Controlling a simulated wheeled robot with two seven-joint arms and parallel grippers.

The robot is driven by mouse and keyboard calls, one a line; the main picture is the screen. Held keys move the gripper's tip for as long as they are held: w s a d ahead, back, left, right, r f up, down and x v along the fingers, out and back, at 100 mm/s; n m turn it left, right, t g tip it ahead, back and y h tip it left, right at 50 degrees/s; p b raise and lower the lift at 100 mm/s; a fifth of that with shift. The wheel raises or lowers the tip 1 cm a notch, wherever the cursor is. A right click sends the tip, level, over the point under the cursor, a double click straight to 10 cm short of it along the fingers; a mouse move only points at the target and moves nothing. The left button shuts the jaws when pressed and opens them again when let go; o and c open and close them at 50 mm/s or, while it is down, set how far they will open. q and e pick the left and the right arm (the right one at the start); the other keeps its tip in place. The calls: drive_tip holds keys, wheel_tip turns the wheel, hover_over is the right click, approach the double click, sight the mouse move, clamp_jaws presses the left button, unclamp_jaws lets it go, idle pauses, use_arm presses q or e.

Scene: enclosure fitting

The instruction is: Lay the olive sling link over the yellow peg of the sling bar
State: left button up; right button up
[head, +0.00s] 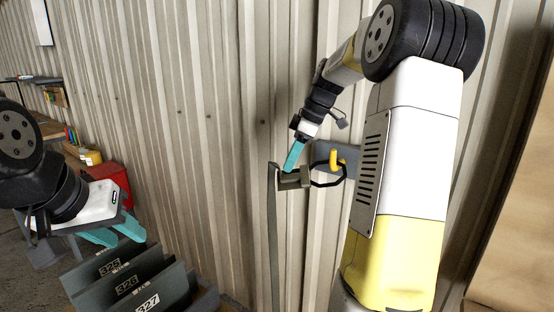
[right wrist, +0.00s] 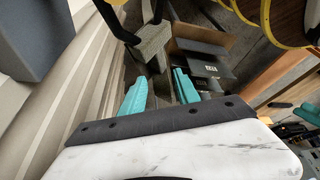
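The olive sling link (head: 293,181) is an olive block with a black many-sided ring and a strap hanging below. The block also shows in the right wrist view (right wrist: 152,44). The yellow peg (head: 336,158) stands on the grey sling bar (head: 351,160) against the wall. The black ring is at the peg and overlaps it in the head view; I cannot tell for sure whether it encircles the peg. My right gripper (head: 290,168) is at the block; in its wrist view the teal fingers (right wrist: 158,76) stand apart, the block beyond their tips. My left gripper (head: 118,232) is open and empty, far left.
The corrugated wall (head: 200,130) runs behind the bar. A red box (head: 117,180) and a bench with small items lie further back. Open air separates my two grippers.

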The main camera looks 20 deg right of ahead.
drive_tip(key=shift+r, duration=0.1)
drive_tip(key=v, duration=0.7)
drive_tip(key=shift+d+r, duration=0.15)
drive_tip(key=shift+r, duration=0.15)
idle(0.6)
drive_tip(key=s+a+f+m+t, duration=0.1)
drive_tip(key=s+a+m, duration=0.3)
drive_tip(key=s, duration=0.4)
drive_tip(key=s+a+f+m+t+h, duration=0.1)
drive_tip(key=s+a+f+m, duration=0.2)
drive_tip(key=s, duration=0.5)
drive_tip(key=s+a+f+m+t+h, duration=0.1)
drive_tip(key=s+a+f+m+t, duration=0.1)
drive_tip(key=s+a+m, duration=0.3)
drive_tip(key=s, duration=0.2)
drive_tip(key=shift+s+f, duration=0.4)
drive_tip(key=shift+a, duration=0.1)
